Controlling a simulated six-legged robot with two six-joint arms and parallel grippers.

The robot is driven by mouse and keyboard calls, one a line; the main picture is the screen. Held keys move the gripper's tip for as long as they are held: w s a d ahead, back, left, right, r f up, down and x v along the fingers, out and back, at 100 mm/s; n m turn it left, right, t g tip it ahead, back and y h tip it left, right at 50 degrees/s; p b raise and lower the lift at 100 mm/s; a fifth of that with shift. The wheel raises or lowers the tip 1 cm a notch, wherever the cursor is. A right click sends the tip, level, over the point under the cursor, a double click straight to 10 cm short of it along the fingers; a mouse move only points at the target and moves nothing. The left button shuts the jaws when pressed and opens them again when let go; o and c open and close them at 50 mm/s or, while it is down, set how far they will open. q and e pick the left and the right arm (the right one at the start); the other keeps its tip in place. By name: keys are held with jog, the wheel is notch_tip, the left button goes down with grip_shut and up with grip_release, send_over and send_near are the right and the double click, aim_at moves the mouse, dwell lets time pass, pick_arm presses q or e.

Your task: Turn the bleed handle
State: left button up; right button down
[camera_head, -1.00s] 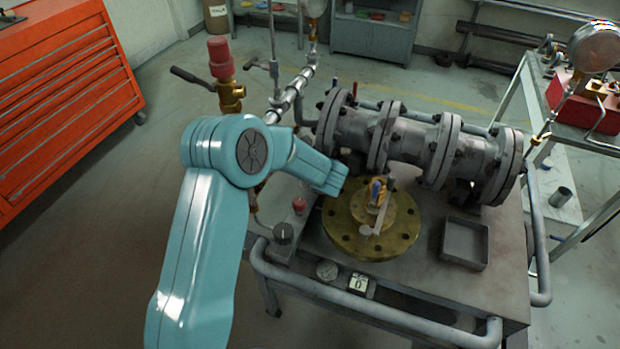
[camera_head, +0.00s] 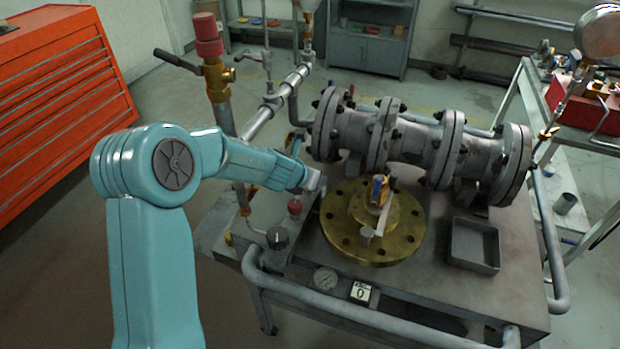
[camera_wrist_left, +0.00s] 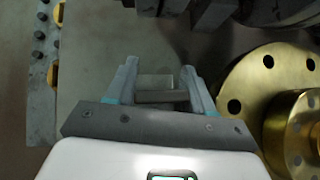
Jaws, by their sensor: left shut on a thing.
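My left gripper (camera_head: 314,184) is at the left edge of the round brass flange (camera_head: 350,245), below the left end of the grey valve body. In the left wrist view, its two fingers (camera_wrist_left: 158,90) stand on either side of a short grey bar (camera_wrist_left: 158,96) and are shut on it. I cannot tell for certain whether this bar is the bleed handle. In the head view the forearm and wrist hide most of the grip. The brass flange (camera_wrist_left: 250,75) lies to the right of the fingers in the wrist view. My right gripper is in neither view.
The grey flanged valve body (camera_head: 408,140) lies across the back of the bench. A lever (camera_head: 367,240) stands on the brass flange. A grey tray (camera_head: 474,262) is on the right. A red-capped pipe (camera_head: 208,45) with a dark lever (camera_head: 178,62) rises behind my arm.

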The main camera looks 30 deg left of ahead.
pick_arm(q)
jog(key=shift+d+m+h, duration=0.1)
jog(key=shift+m+h, duration=0.2)
jog(key=shift+m, duration=0.1)
jog(key=o, duration=0.9)
jog(key=shift+s+r, duration=0.1)
jog(key=shift+s+r, duration=0.2)
jog(key=shift+r, duration=0.1)
jog(key=p+v, duration=0.3)
jog(key=v, duration=0.8)
jog(key=shift+s+p, duration=0.1)
jog(key=shift+p, duration=0.25)
